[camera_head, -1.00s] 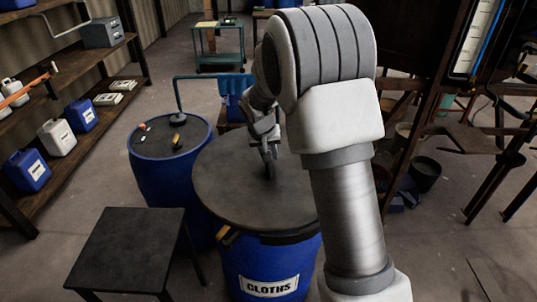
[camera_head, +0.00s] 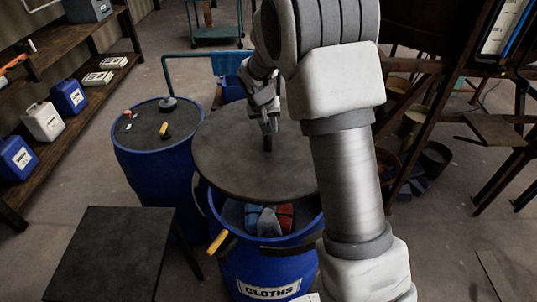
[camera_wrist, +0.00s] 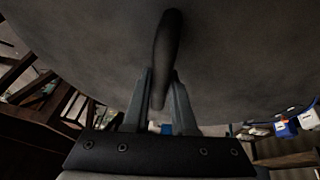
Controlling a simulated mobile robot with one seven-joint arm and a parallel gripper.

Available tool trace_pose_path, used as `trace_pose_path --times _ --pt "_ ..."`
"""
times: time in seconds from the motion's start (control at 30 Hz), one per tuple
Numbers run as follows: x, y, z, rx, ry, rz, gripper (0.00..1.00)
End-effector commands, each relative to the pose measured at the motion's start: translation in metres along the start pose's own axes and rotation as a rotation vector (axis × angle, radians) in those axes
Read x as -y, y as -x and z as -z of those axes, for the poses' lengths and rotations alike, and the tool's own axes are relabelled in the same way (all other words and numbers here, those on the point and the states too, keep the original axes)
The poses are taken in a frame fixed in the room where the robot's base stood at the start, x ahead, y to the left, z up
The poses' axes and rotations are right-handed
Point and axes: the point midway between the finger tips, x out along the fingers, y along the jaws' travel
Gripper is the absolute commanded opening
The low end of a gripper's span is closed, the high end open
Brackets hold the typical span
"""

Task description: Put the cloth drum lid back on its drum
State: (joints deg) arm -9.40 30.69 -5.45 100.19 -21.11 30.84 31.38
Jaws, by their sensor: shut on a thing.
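The cloth drum (camera_head: 265,268) is blue, with a "CLOTHS" label on its front. Its front opening shows red, blue and grey cloths (camera_head: 268,218) inside. The drum lid (camera_head: 225,165) is a dark round disc over the drum's back part, apart from the front rim; it hides the rest of the opening. My gripper (camera_head: 268,128) is shut on the lid's upright dark handle. In the wrist view, the two fingers of my gripper (camera_wrist: 162,88) stand either side of the handle (camera_wrist: 167,45), with the lid's grey face (camera_wrist: 240,50) filling the upper part.
A yellow-ended lever (camera_head: 218,242) sticks out at the drum's front left rim. A second blue drum (camera_head: 155,165), closed, with small items on top, stands close at left. A dark low table (camera_head: 112,255) is in front left. Shelves stand left, a wooden frame right.

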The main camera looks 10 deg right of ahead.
Motion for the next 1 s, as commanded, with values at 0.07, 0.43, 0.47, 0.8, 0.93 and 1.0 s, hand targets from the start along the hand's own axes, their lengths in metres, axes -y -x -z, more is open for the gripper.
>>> trace_pose_path --times 0.07,0.43,0.47,0.8,0.93,1.0 --pt "0.005 -0.030 -0.012 -0.002 0.001 0.000 0.00" --pt "0.016 -0.106 -0.043 -0.002 0.001 -0.001 0.00" --pt "0.017 -0.110 -0.045 -0.002 0.000 -0.001 0.00" --pt "0.019 -0.128 -0.053 -0.003 0.000 0.001 0.00" --pt "0.020 -0.134 -0.055 -0.002 0.000 0.000 0.00" --pt "0.021 -0.138 -0.058 -0.001 0.000 0.000 0.00"
